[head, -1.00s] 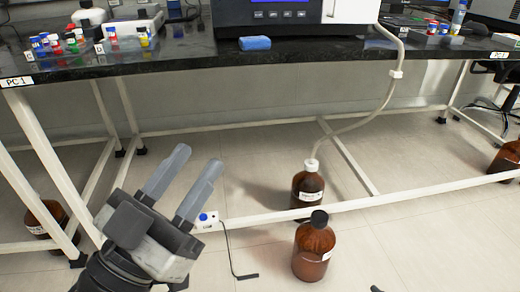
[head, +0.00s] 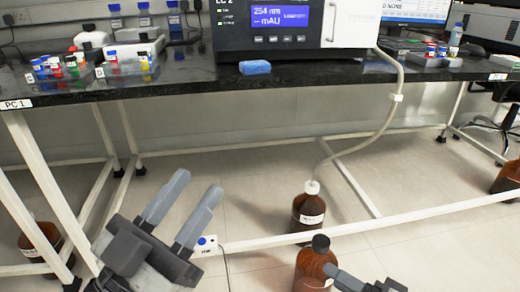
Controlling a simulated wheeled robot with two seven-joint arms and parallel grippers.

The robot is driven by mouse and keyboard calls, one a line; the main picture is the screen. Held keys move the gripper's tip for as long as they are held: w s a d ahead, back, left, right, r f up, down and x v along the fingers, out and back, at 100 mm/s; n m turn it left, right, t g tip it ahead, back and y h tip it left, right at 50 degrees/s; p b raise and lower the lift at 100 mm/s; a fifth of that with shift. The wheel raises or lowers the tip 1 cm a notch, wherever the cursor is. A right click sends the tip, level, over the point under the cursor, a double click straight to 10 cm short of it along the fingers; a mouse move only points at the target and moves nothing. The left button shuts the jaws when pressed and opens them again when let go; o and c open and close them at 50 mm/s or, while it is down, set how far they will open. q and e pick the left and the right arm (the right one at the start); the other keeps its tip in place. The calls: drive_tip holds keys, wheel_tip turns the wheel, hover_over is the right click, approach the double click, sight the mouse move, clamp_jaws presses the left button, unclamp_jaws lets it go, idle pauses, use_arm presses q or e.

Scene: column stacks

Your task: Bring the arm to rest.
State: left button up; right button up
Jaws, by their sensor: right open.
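My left gripper (head: 194,208) is at the lower left of the head view, in front of the bench. Its two grey fingers point up and to the right with a gap between them, and nothing is between them. My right gripper (head: 340,279) shows only in part at the bottom edge, right of centre. A grey finger of it overlaps the lower right of a brown bottle with a black cap (head: 312,264); whether they touch I cannot tell. The rest of the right gripper is cut off by the frame.
A black bench top (head: 180,85) with vials and instruments spans the back. Its white frame bar (head: 400,215) runs low across the view. A brown bottle with a white cap (head: 308,210) has a tube running into it.

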drive_tip(key=s+a+r+n+y, duration=0.2)
drive_tip(key=a+r+n, duration=0.1)
drive_tip(key=r+n, duration=0.55)
drive_tip(key=s+a+r+n+y, duration=0.2)
drive_tip(key=a+r+n, duration=0.3)
drive_tip(key=n, duration=0.7)
drive_tip(key=w+d+r+m+t+h+p, duration=0.1)
drive_tip(key=w+r+m+t+h+p, duration=0.15)
drive_tip(key=r+m+p, duration=0.35)
drive_tip(key=w+r+m+t+h+p, duration=0.2)
drive_tip(key=r+m+t+h+p, duration=0.1)
drive_tip(key=r+m+p, duration=0.25)
use_arm(q)
drive_tip(key=w+a+r+n+g+y+p, duration=0.2)
drive_tip(key=a+r+n+g+y+p, duration=0.15)
drive_tip(key=y+p, duration=0.55)
drive_tip(key=s+a+f+n+g+p, duration=0.1)
drive_tip(key=s+g+p, duration=0.4)
drive_tip(key=p, duration=1)
drive_tip(key=shift+s+a+f+n+y, duration=0.35)
drive_tip(key=shift+s+a+f, duration=0.15)
drive_tip(key=shift+s+a, duration=0.35)
use_arm(e)
drive_tip(key=s+d+m+g+h, duration=0.2)
drive_tip(key=s+d+g+h, duration=0.3)
drive_tip(key=s+g+h, duration=0.1)
drive_tip(key=shift+s+f+g, duration=0.35)
drive_tip(key=shift+s+g, duration=0.1)
